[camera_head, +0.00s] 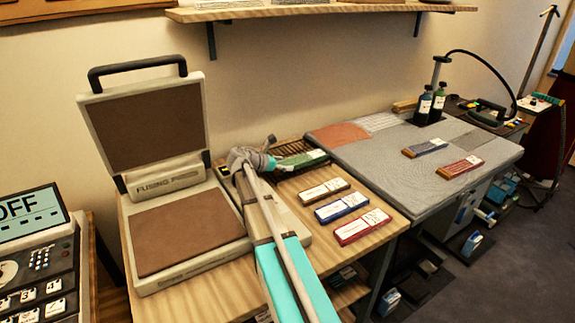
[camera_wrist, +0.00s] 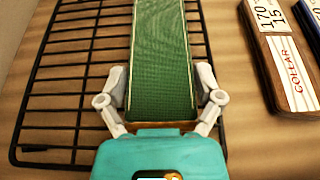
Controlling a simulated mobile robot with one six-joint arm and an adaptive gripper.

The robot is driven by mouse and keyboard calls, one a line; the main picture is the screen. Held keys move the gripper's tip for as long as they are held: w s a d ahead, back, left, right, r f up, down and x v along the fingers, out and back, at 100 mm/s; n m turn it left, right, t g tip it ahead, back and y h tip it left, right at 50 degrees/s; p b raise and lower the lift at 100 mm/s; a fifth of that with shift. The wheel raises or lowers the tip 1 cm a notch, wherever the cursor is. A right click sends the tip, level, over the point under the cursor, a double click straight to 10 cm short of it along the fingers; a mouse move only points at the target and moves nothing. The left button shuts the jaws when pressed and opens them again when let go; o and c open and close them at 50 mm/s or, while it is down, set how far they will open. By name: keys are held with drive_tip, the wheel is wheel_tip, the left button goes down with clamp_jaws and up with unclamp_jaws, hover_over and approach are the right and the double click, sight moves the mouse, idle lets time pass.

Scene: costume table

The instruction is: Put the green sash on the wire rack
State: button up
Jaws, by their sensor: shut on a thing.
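The green sash (camera_head: 302,159) is a long, flat green piece with a white label at its far end in the head view. In the wrist view the green sash (camera_wrist: 160,58) lies lengthwise between the fingers of my gripper (camera_wrist: 162,88), which press on its two long sides. My gripper (camera_head: 268,158) is shut on the sash over the black wire rack (camera_head: 258,148) at the back of the wooden table. The wire rack (camera_wrist: 75,88) shows under and beside the sash. I cannot tell whether the sash touches the wires.
A brown collar piece (camera_head: 324,189), a blue piece (camera_head: 341,207) and a red piece (camera_head: 362,226) lie right of the rack. An open fusing press (camera_head: 190,225) stands left. A grey board (camera_head: 400,165) at right bears two more pieces and bottles. A wall shelf (camera_head: 320,9) hangs above.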

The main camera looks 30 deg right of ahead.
drive_tip(key=o, duration=0.9)
drive_tip(key=p+v, duration=0.4)
drive_tip(key=v, duration=0.6)
drive_tip(key=shift+a+r, duration=0.2)
drive_tip(key=shift+r, duration=0.05)
drive_tip(key=shift+p+v, duration=0.3)
drive_tip(key=shift+v, duration=0.5)
drive_tip(key=shift+f, duration=0.1)
